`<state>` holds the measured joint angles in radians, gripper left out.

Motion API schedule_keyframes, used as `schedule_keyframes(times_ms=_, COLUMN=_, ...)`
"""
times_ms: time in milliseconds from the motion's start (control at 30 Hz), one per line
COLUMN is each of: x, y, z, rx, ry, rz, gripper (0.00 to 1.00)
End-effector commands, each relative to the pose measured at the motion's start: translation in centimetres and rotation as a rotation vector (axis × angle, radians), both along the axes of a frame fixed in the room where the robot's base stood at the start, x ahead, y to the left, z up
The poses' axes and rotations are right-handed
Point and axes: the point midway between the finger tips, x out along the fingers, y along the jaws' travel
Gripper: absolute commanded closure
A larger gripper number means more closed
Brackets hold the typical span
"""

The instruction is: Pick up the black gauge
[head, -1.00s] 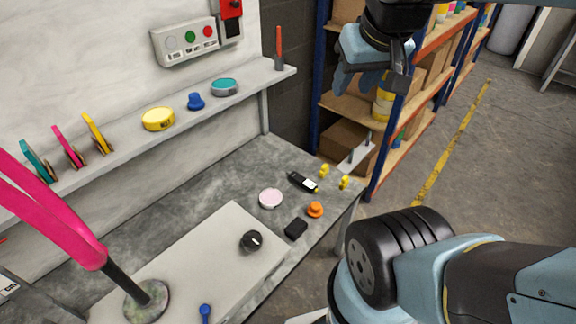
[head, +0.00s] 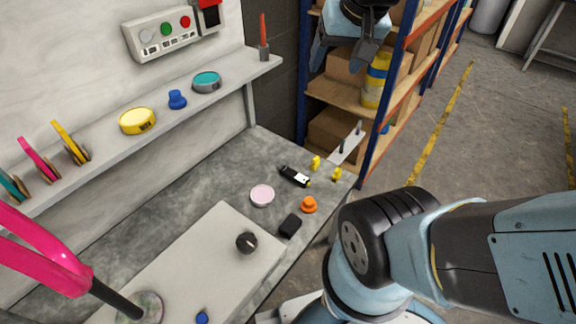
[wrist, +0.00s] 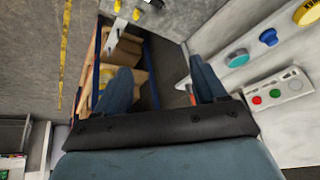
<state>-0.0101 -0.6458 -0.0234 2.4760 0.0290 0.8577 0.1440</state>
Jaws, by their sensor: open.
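The black gauge (head: 294,176), a small dark handheld body with a white face, lies on the grey stone bench top near its far right end. Part of a dark object, apparently the gauge (wrist: 156,3), shows at the top edge of the wrist view. My gripper (head: 341,62) is high up, beyond the bench's right end and in front of the shelving in the head view. It is well apart from the gauge. Its two blue fingers are spread and empty; they also show in the wrist view (wrist: 160,68).
Near the gauge are yellow pieces (head: 316,163), a pink-white disc (head: 262,195), an orange knob (head: 309,205) and a black block (head: 290,225). A black knob (head: 246,243) sits on a pale board (head: 190,262). A wall shelf (head: 230,78) and blue-orange shelving (head: 388,115) stand close.

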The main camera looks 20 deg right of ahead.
Motion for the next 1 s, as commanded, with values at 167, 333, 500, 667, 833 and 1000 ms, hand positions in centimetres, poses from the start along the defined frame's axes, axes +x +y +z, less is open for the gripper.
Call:
schedule_keyframes(times_ms=167, x=4.2, y=0.5, z=-2.0, rx=0.125, ry=0.066, rz=-0.192, gripper=0.3)
schedule_keyframes(times_ms=333, x=8.1, y=0.9, z=-4.4, rx=0.231, ry=0.125, rz=-0.391, gripper=0.3)
schedule_keyframes(times_ms=500, x=11.7, y=1.2, z=-7.3, rx=0.321, ry=0.186, rz=-0.599, gripper=0.3)
schedule_keyframes(times_ms=667, x=14.8, y=1.3, z=-10.7, rx=0.39, ry=0.239, rz=-0.803, gripper=0.3)
schedule_keyframes(times_ms=833, x=17.8, y=1.5, z=-14.7, rx=0.447, ry=0.288, rz=-1.028, gripper=0.3)
schedule_keyframes(times_ms=1000, x=20.3, y=1.4, z=-19.4, rx=0.489, ry=0.327, rz=-1.26, gripper=0.3)
